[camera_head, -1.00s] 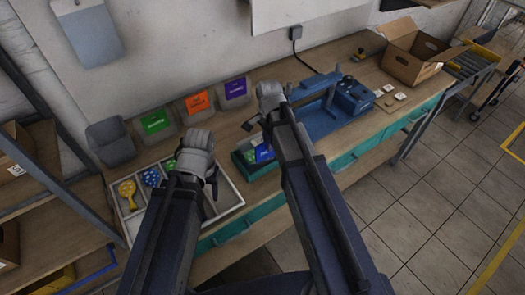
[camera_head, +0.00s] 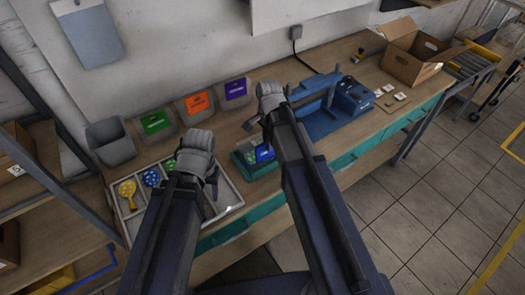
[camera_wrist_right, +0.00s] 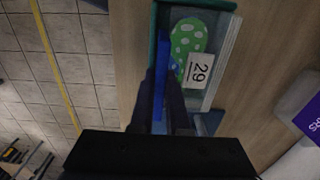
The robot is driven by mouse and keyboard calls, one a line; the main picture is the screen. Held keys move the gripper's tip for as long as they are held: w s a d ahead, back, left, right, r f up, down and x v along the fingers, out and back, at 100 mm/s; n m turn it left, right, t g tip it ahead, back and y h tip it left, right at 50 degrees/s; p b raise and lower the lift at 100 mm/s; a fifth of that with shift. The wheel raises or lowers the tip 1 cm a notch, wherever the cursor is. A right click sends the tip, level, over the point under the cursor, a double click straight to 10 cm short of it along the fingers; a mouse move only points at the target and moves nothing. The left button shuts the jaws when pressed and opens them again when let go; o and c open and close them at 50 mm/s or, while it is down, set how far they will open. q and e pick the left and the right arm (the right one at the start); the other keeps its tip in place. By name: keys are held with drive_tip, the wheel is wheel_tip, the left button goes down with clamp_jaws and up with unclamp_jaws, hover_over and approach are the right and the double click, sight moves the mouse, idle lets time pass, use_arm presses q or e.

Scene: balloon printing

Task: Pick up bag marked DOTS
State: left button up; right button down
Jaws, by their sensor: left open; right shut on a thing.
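A clear bag (camera_wrist_right: 204,72) holds a green balloon with white dots and a white "29" label. Its blue header strip (camera_wrist_right: 162,90) stands edge-on between the fingers of my right gripper (camera_wrist_right: 163,85), which is shut on it. The bag lies in or just over a teal tray (camera_head: 262,172) on the bench; I cannot tell if it is clear of the tray. In the head view its blue part (camera_head: 265,152) shows beside my right forearm; the word DOTS is not readable. My left gripper (camera_head: 211,190) is open over the divided tray, its fingers partly hidden by its wrist.
The divided tray (camera_head: 236,195) at left holds yellow, blue and green balloons. Grey bins with green (camera_head: 155,121), orange (camera_head: 198,103) and purple (camera_head: 236,89) labels stand along the wall. A blue machine (camera_head: 349,95) stands to the right, with a cardboard box (camera_head: 412,56) beyond.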

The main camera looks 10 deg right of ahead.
idle(0.4)
wheel_tip(320, 180, up, 10)
drive_tip(key=p, duration=1)
drive_tip(key=shift+s, duration=0.1)
